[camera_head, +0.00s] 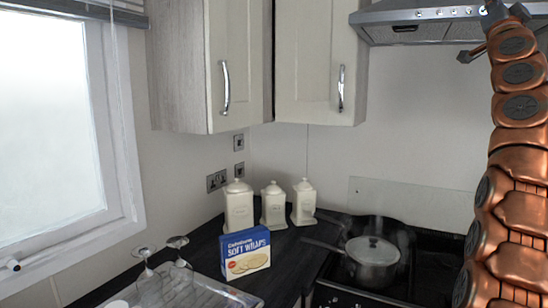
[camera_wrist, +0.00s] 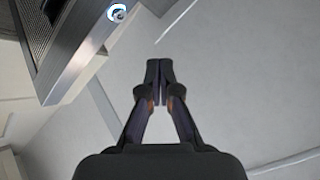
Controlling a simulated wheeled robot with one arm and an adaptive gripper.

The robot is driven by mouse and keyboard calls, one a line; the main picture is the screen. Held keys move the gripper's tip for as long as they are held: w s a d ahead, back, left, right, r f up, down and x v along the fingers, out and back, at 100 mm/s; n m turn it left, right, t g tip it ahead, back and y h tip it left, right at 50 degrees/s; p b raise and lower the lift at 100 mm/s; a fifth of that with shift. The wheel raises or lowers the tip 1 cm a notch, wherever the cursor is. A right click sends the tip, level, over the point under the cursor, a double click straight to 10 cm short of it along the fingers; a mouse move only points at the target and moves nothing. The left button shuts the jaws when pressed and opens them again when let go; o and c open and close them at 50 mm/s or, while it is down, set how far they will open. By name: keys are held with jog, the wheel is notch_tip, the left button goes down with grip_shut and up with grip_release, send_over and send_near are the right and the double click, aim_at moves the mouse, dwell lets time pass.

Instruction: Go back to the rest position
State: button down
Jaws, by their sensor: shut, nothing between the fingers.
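My gripper (camera_wrist: 160,85) shows in the wrist view with its two dark fingers closed together and nothing between them. A pale wall lies behind the fingertips. In the head view my copper-coloured arm rises along the right edge and its upper end reaches in front of the cooker hood (camera_head: 430,22). My gripper's fingers are not clearly made out in the head view. In the wrist view the dark hood edge (camera_wrist: 85,50) with a lit round button lies to the upper left of the fingers, apart from them.
A pot (camera_head: 372,262) with a lid stands on the hob (camera_head: 430,275) below. A blue box of soft wraps (camera_head: 246,252) and three white canisters (camera_head: 272,205) stand on the counter to the left. Wall cupboards (camera_head: 315,60) hang left of the hood.

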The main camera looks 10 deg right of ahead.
jog(key=w+a+f+n+g+y, duration=0.2)
jog(key=w+a+f+n+y, duration=0.2)
jog(key=w+a+f+y, duration=0.35)
jog(key=w+a+f+n+g+y, duration=0.25)
jog(key=w+a+f+y, duration=0.3)
jog(key=a+f, duration=0.45)
jog(key=s+a+f+n+g+y, duration=0.2)
jog(key=a+f+g, duration=0.1)
jog(key=a+f, duration=0.7)
jog(key=s+a+f+n+g+y, duration=0.1)
jog(key=s+a+f+n+g, duration=0.15)
jog(key=a+f, duration=0.7)
jog(key=s+a+f+n+g, duration=0.1)
jog(key=s+a+f+g, duration=0.25)
jog(key=s+f, duration=0.55)
jog(key=s+a+f+g, duration=0.35)
jog(key=s+f, duration=0.35)
jog(key=f, duration=0.4)
jog(key=s+d+f+g+h, duration=0.1)
jog(key=s+f+g, duration=0.3)
jog(key=s, duration=1)
jog(key=s+d+f+n+g+h, duration=0.1)
jog(key=s+f+g, duration=0.3)
jog(key=s+f, duration=0.7)
jog(key=s, duration=0.4)
jog(key=shift+n, duration=0.3)
